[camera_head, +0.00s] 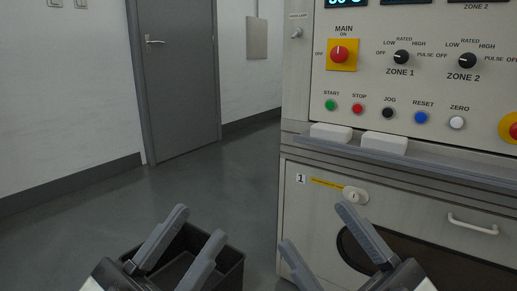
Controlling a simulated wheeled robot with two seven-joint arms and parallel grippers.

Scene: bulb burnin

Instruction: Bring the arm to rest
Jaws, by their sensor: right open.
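My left gripper (199,226) is at the bottom left of centre, in front of a dark open bin. Its two grey fingers stand apart with nothing between them. My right gripper (315,228) is at the bottom right of centre, in front of the lower cabinet. Its fingers are spread wide and empty. Both arms come in from the bottom edge, and most of each arm is out of view.
A test cabinet (298,125) fills the right side, with a red MAIN switch (340,54), two zone knobs and several coloured buttons. A ledge (440,162) juts out below them. The dark bin (234,267) stands low left. Open floor (95,220) lies towards the grey door (180,90).

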